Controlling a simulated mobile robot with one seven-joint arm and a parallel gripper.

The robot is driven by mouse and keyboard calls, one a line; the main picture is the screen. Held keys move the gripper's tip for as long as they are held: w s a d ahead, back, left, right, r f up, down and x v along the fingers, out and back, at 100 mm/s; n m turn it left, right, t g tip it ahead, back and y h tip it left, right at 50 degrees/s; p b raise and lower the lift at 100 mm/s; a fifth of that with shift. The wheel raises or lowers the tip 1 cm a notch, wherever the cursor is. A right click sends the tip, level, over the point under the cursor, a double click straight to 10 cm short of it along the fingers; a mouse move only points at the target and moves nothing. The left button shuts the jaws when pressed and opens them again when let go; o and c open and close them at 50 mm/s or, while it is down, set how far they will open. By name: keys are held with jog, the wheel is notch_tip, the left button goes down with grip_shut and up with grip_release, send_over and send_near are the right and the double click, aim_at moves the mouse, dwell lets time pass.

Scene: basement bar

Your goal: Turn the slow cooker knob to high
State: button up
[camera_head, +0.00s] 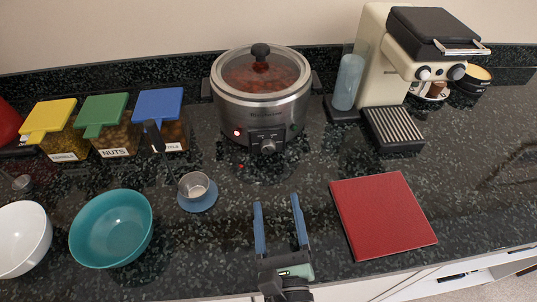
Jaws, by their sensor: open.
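The slow cooker (263,111) is a round steel pot with a glass lid and black lid knob, standing at the back middle of the counter with reddish food inside. Its control knob (268,147) is on the dark front panel, low on the side facing me. A red light glows left of the panel. The knob's pointer and the setting marks are too small to read. My gripper (277,203) is open and empty, with two blue fingers pointing toward the cooker. It is in front of the knob, apart from it, near the counter's front edge.
A cup on a blue saucer (200,203) and a teal bowl (112,229) stand to the left. A red board (383,216) lies to the right. A coffee machine (405,55) stands back right; several lidded jars (108,146) stand back left. Counter between gripper and cooker is clear.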

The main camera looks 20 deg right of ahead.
aim_at(268, 150)
jog(key=p+x, duration=0.2)
jog(key=x, duration=1)
jog(key=shift+w+d, duration=0.1)
jog(key=shift+w, duration=0.15)
grip_shut()
